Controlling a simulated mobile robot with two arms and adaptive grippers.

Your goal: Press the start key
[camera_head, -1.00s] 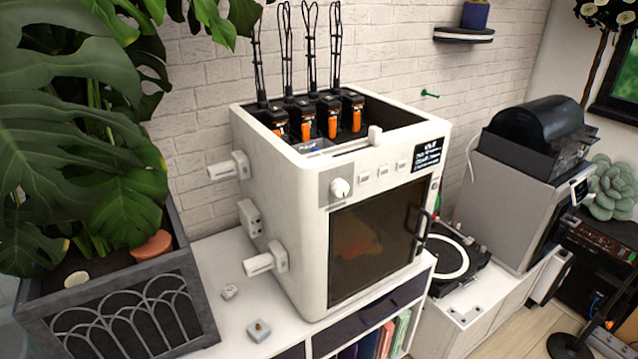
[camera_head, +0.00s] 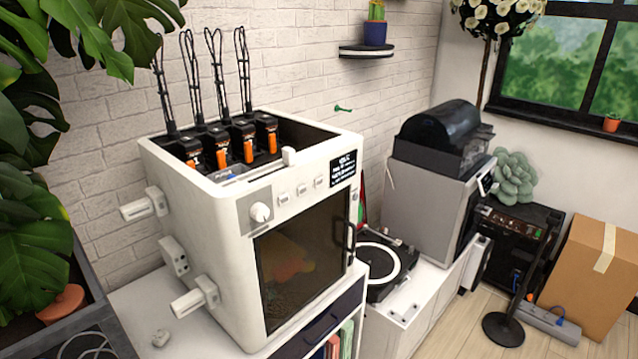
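A white box-shaped machine (camera_head: 205,240) with a dark glass door (camera_head: 300,262) stands on a white cabinet. Its front top strip carries a round white knob (camera_head: 261,212), a row of three small keys (camera_head: 301,190) and a dark display (camera_head: 343,168) with white text. The lettering on the keys is too small to read, so I cannot tell which one is the start key. Neither of my grippers shows in the head view.
A large leafy plant in a dark planter (camera_head: 112,325) stands at the left. A turntable (camera_head: 378,265) and a grey machine (camera_head: 425,210) stand to the right. A cardboard box (camera_head: 595,275), a power strip (camera_head: 548,322) and a black stand base (camera_head: 503,330) are on the floor.

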